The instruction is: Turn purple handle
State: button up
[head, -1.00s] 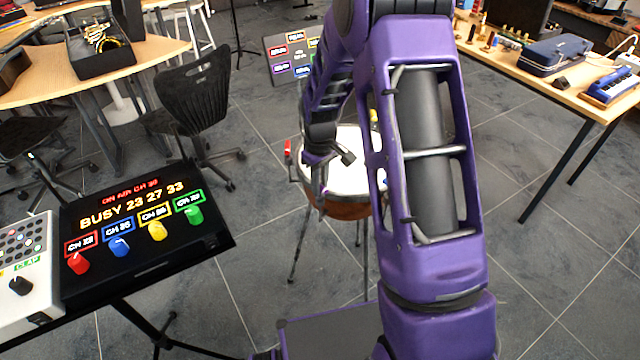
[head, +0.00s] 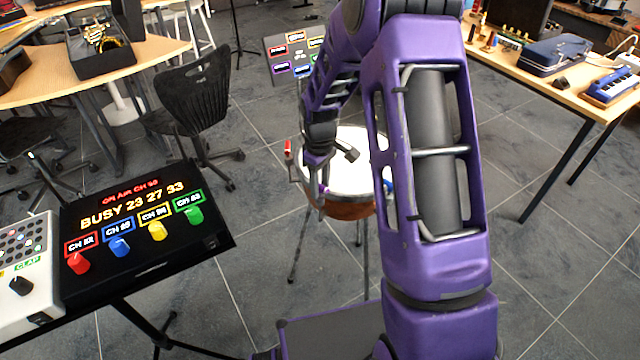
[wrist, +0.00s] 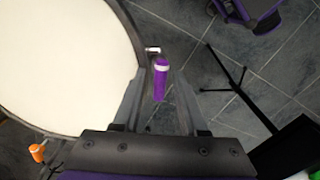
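The purple handle (wrist: 160,82) is a short upright-looking peg with a pale band near its top, on the rim of a round white-topped drum (wrist: 60,60). In the wrist view it lies between the two fingers of my gripper (wrist: 158,88). The fingers are apart with a narrow gap showing beside the handle; I cannot see clear contact.
Other rim handles show: red (head: 287,148), blue (head: 388,186) and, in the wrist view, orange (wrist: 37,152). A black panel (head: 150,262) with coloured knobs stands at the left. A chair (head: 195,100) and tables lie around. A colour-label board (head: 280,58) stands behind the drum.

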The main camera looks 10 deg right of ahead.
notch_tip(320, 180, up, 18)
jog(key=p, duration=0.2)
jog(key=shift+f, duration=0.25)
dwell(0.4)
jog(key=n+b, duration=0.2)
jog(key=b, duration=0.3)
send_near(320, 185)
notch_tip(320, 185, down, 10)
dwell(0.3)
